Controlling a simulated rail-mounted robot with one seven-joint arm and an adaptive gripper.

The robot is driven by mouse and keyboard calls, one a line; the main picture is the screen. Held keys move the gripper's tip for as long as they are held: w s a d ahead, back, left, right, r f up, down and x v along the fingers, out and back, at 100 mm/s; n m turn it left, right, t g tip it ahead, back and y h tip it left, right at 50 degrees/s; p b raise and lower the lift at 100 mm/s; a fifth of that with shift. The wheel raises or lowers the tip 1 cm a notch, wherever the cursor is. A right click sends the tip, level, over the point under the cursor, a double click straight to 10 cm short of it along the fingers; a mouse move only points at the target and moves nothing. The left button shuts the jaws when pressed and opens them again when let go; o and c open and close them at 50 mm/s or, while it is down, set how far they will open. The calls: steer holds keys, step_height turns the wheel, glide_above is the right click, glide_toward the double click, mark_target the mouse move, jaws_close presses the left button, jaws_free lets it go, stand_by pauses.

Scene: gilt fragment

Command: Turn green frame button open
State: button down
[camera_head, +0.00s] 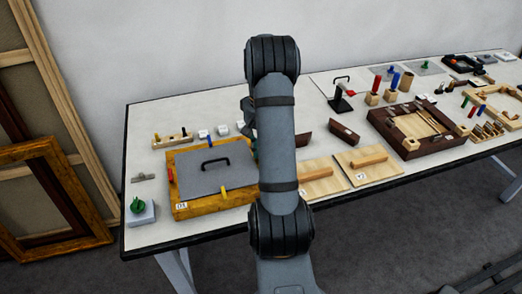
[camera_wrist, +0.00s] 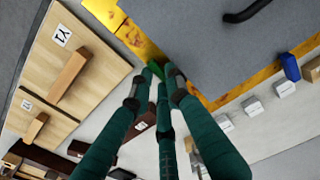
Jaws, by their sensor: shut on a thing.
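The gilt frame (camera_head: 184,211), labelled D1, lies on the table with a grey backing panel (camera_head: 205,171) and black handle inside it. The green frame button (camera_wrist: 156,69) shows as a small green piece between my fingertips, at the frame's side in the wrist view. My gripper (camera_wrist: 161,76) is shut on it; the fingers cover most of it, so its exact angle cannot be told. In the head view my arm hides the gripper and nearly all of the button. A red button (camera_head: 171,175) and a yellow button (camera_head: 224,193) sit on other frame sides.
Wooden boards with blocks (camera_head: 367,165) lie close to the frame's right. A blue piece (camera_wrist: 290,66) and small white blocks (camera_wrist: 254,107) are near the frame's far side. A green knob (camera_head: 136,205) stands on a grey block at the table's left corner.

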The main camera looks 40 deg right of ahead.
steer(key=c, duration=1.7)
jaws_free()
steer(key=shift+o, duration=0.2)
step_height(320, 180, up, 12)
step_height(320, 180, down, 12)
steer(key=shift+f, duration=0.1)
